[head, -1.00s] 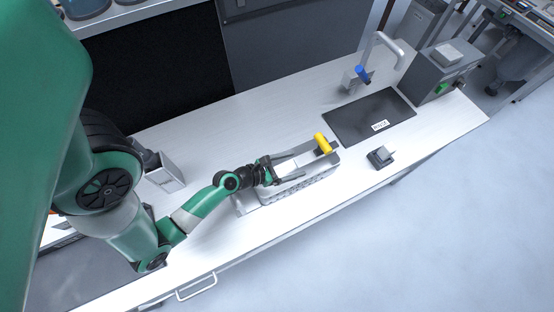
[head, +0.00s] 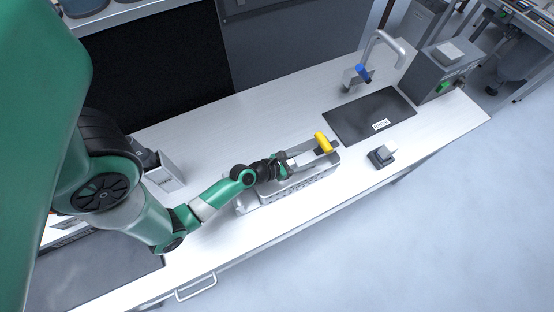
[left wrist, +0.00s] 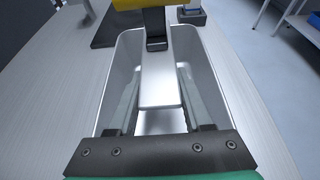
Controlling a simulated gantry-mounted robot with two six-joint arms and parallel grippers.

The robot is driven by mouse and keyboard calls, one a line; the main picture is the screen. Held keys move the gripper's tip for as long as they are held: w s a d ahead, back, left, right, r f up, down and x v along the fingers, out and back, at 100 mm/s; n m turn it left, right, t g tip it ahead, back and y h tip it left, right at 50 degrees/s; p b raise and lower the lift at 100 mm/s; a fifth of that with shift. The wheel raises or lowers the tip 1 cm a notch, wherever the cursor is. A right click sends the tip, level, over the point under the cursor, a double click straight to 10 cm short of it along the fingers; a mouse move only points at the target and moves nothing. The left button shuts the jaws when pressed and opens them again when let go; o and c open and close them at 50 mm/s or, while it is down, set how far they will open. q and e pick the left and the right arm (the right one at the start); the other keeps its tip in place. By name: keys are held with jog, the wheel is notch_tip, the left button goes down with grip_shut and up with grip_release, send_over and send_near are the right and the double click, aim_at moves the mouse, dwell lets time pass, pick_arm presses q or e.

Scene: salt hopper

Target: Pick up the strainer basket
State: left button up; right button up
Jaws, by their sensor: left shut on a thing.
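The strainer basket (head: 312,181) is a long grey metal trough with perforated sides, lying on the white bench. A flat metal bar with a yellow grip (head: 323,143) shows at its far right end. In the left wrist view the basket's smooth wall (left wrist: 233,88) surrounds the opening, and the flat bar (left wrist: 160,82) runs along its middle. My left gripper (head: 287,165) is low over the basket, with its fingers reaching down into the opening on both sides of the bar and shut on it. The fingertips are partly hidden in the head view. My right gripper is not in view.
A dark mat with a label (head: 368,116) lies beyond the basket. A small grey block (head: 381,156) stands right of it, near the front edge. A tap with a blue part (head: 364,75) and a grey box (head: 437,74) are at the back. The bench between is clear.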

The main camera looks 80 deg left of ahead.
pick_arm(q)
grip_shut()
jog(key=shift+r, duration=0.1)
dwell(0.9)
jog(key=shift+r+p, duration=0.35)
jog(key=shift+p, duration=0.1)
notch_tip(320, 180, up, 4)
jog(key=p, duration=0.4)
jog(key=shift+f, duration=0.15)
jog(key=d+r+p, duration=0.4)
jog(key=d+p, duration=0.3)
jog(key=p, duration=0.3)
jog(key=w+d+r+p, duration=0.1)
jog(key=d+r+p, duration=0.3)
jog(key=d+p, duration=0.3)
jog(key=p, duration=0.3)
jog(key=shift+r+p, duration=0.25)
jog(key=shift+p, duration=0.1)
